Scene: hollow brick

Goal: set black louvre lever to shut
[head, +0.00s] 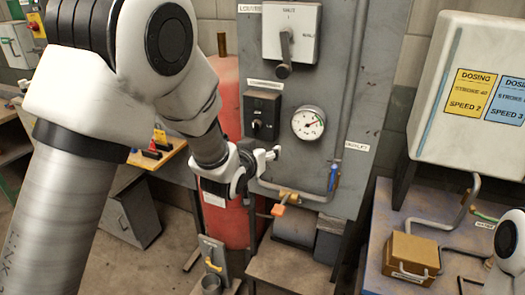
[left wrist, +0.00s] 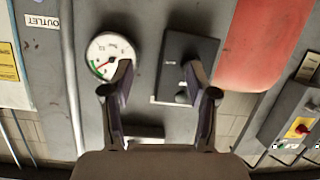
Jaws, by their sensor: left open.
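The dark louvre lever (head: 285,50) sits on a pale plate (head: 300,22) high on the grey cabinet in the head view. It hangs down from its pivot, its black knob at the bottom. The plate's lettering is too small to read surely. My left gripper (head: 266,160) is lower, in front of the cabinet below the black switch box and the gauge, apart from the lever. In the left wrist view its two fingers (left wrist: 158,82) are spread with nothing between them. The lever does not show there. My right gripper is not in view.
A black switch box (head: 262,115) and a round gauge (head: 308,123) are below the lever; they also show in the left wrist view, as box (left wrist: 188,62) and gauge (left wrist: 108,55). A vertical pipe (head: 353,85) runs on the right. A red tank (head: 228,90) stands left.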

